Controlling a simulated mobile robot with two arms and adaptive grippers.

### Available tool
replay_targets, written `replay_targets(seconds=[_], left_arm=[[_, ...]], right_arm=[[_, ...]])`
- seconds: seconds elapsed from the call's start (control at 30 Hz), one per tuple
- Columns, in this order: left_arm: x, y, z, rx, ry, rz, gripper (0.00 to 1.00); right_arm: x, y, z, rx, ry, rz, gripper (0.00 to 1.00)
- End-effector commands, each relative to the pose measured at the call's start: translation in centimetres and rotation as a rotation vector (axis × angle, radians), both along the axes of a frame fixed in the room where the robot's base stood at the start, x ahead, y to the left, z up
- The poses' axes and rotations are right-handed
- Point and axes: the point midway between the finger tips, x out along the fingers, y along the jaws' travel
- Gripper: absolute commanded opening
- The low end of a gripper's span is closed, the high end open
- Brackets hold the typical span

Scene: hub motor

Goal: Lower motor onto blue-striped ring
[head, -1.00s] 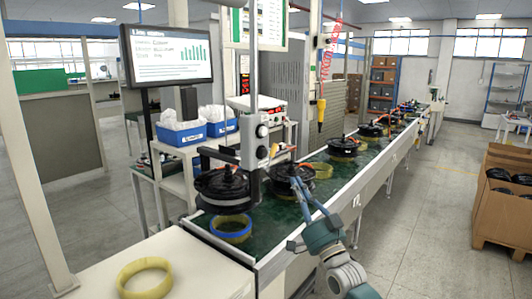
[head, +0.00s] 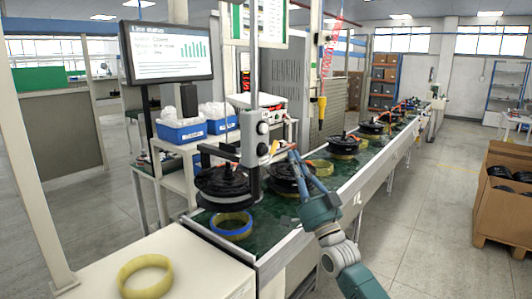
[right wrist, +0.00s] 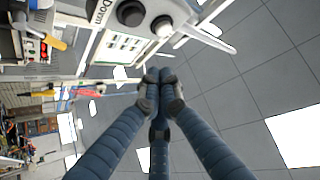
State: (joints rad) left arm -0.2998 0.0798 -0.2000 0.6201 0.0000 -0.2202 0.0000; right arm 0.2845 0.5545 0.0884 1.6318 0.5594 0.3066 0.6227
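The black motor (head: 222,183) hangs from the hoist's arm at the near end of the green conveyor. Below it, a yellow ring with a blue stripe (head: 232,227) lies on the conveyor, with a gap between them. My right gripper (head: 292,154) is raised beside the hoist's control box (head: 254,138) and is empty. In the right wrist view its fingertips (right wrist: 158,76) are drawn together, just below the box, which shows a "Down" label, a black button (right wrist: 131,13) and a pale one (right wrist: 163,27). My left gripper is out of view.
Another motor (head: 289,178) stands on the conveyor right of the hoist, with more motors farther back. A plain yellow ring (head: 145,277) lies on the white table in front. Blue bins (head: 181,132) stand behind the hoist.

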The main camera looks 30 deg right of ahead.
Motion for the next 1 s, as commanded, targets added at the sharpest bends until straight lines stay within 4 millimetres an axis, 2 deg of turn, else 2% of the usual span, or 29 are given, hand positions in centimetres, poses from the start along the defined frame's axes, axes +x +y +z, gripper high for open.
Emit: replay_targets(seconds=[0.2, 0.43, 0.6, 1.0], left_arm=[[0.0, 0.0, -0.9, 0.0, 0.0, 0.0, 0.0], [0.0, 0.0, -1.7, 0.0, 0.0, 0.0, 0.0], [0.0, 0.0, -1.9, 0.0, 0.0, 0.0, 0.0], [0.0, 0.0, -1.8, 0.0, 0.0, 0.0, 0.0]], right_arm=[[3.0, 1.3, 0.0, 0.002, -0.002, 0.001, 0.0], [5.1, 2.1, -0.1, 0.001, -0.002, -0.001, 0.0], [5.7, 2.4, 0.0, -0.001, -0.001, 0.001, 0.0], [5.8, 2.4, 0.0, 0.0, 0.0, 0.0, 0.0]])
